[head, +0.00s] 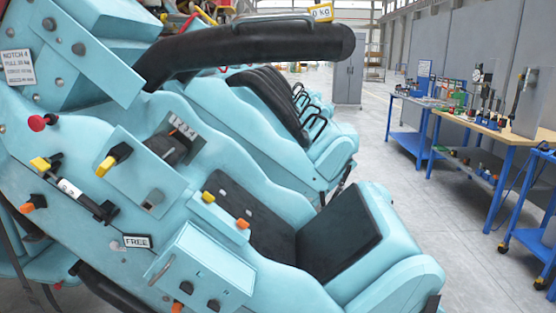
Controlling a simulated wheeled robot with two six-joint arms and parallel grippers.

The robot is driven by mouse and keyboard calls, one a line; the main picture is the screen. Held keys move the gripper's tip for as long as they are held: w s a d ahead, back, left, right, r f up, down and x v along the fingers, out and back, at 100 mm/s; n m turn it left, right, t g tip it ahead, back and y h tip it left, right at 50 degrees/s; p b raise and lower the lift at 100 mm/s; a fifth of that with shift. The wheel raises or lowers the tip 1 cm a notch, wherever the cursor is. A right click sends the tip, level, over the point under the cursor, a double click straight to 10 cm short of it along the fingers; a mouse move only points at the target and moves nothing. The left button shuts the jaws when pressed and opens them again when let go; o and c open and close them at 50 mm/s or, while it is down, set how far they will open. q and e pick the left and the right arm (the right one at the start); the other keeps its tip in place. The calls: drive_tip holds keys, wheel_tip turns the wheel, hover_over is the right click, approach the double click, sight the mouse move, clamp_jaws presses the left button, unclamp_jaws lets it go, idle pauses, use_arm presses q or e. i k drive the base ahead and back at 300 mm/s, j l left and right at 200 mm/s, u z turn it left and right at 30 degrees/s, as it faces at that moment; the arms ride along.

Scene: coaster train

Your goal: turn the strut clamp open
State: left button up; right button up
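A pale blue coaster car side panel (130,205) fills the left of the head view and looks tilted. A short black strut-like rod (83,198) with a white label lies along it, between a yellow-handled fitting (42,163) and a black end block (106,211). A black knob with a yellow tip (114,158) sits on a raised plate to its right. A sign reading FREE (136,241) is below the rod. I cannot tell for certain which fitting is the strut clamp, or whether it is open. Neither gripper is in view.
A thick black padded bar (250,46) crosses above the black seat (340,240). A red knob (37,123), orange knobs and a blue box with a handle (202,268) are on the panel. Workbenches (470,125) stand at the right, with clear grey floor before them.

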sight(43, 164)
drive_tip(key=u, duration=1.3)
